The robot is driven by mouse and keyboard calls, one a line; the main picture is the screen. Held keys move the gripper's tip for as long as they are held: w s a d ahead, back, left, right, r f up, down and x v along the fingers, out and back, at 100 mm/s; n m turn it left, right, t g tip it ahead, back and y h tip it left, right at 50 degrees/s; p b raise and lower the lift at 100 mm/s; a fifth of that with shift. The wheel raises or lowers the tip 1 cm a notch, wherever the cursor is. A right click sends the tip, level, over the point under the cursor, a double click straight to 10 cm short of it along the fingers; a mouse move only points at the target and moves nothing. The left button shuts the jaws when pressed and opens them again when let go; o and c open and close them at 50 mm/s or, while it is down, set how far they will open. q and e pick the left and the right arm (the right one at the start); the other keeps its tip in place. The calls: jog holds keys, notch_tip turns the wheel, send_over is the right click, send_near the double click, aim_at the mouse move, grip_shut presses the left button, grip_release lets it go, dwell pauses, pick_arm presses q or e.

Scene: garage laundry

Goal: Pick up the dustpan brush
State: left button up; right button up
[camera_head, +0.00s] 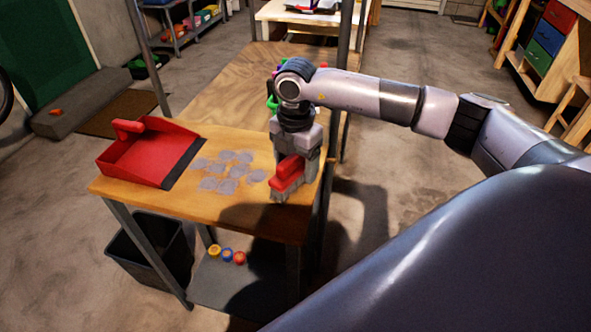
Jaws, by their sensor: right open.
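The dustpan brush (286,176), with a red back and grey bristles, is on the wooden table (225,207) near its right edge. My right gripper (299,160) points down over the brush, and its open fingers are at the brush's far end. I cannot tell whether the fingers touch it. A red dustpan (139,157) with a dark front lip lies on the left part of the table. My left gripper does not show.
Grey dust patches (226,172) lie between dustpan and brush. A metal post stands behind my right gripper. A black bin (150,252) stands under the table at left. Small coloured round items (227,254) sit on the lower shelf. A cabinet (545,45) stands far right.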

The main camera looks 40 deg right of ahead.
jog(key=c, duration=1.2)
jog(key=shift+r, duration=0.15)
